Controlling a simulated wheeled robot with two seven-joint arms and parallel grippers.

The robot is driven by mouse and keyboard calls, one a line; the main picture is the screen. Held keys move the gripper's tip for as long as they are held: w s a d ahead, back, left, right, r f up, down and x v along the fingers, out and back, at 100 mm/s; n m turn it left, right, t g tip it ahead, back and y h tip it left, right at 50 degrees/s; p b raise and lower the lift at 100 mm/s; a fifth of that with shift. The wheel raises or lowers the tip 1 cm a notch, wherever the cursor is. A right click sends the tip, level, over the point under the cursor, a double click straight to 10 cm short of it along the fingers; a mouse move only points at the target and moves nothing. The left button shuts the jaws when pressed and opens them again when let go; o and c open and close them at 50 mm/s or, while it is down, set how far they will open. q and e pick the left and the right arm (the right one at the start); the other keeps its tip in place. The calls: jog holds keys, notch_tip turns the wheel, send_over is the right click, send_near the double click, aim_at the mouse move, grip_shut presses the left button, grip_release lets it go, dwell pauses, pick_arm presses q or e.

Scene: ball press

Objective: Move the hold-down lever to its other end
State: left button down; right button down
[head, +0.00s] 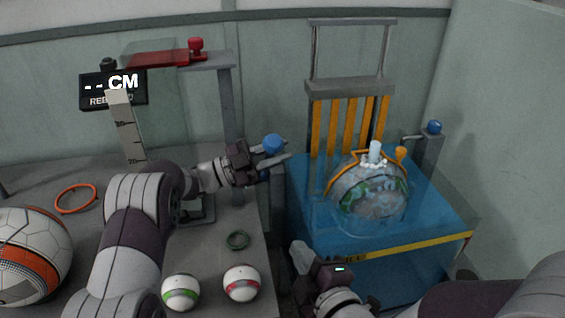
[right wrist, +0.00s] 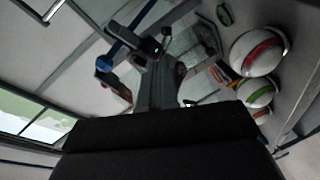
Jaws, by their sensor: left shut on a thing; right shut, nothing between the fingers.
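A lever with a blue ball knob (head: 273,144) stands on a grey post (head: 278,205) at the left side of the blue press. My left gripper (head: 272,153) is shut on this blue knob, with its fingers on either side of it. A second blue knob (head: 434,127) sits on a lever on a post at the press's right side, with no gripper near it. My right gripper (head: 301,258) is shut and empty, low in front of the press's front left corner. The lever's lower part is partly hidden.
A gauge (head: 126,125) stands behind.

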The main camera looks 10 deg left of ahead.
notch_tip(320, 180, up, 7)
jog(key=d+n+t+y, duration=0.1)
jog(key=n+t, duration=0.3)
send_near(279, 147)
jog(key=f+x, duration=0.1)
jog(key=x, duration=0.5)
jog(key=shift+w+a, duration=0.35)
pick_arm(q)
jog(key=shift+d, duration=0.1)
pick_arm(e)
jog(key=shift+w+r, duration=0.5)
jog(key=shift+r, duration=0.05)
pick_arm(q)
jog(key=shift+s+d+f, duration=0.1)
jog(key=shift+s+f, duration=0.05)
jog(key=shift+f, duration=0.05)
pick_arm(e)
jog(key=shift+w+a+r, duration=0.1)
jog(key=shift+w+r, duration=0.15)
pick_arm(q)
jog(key=c, duration=1.1)
grip_release()
jog(key=shift+o, duration=0.2)
pick_arm(e)
jog(key=shift+a, duration=0.1)
jog(key=shift+s, duration=0.1)
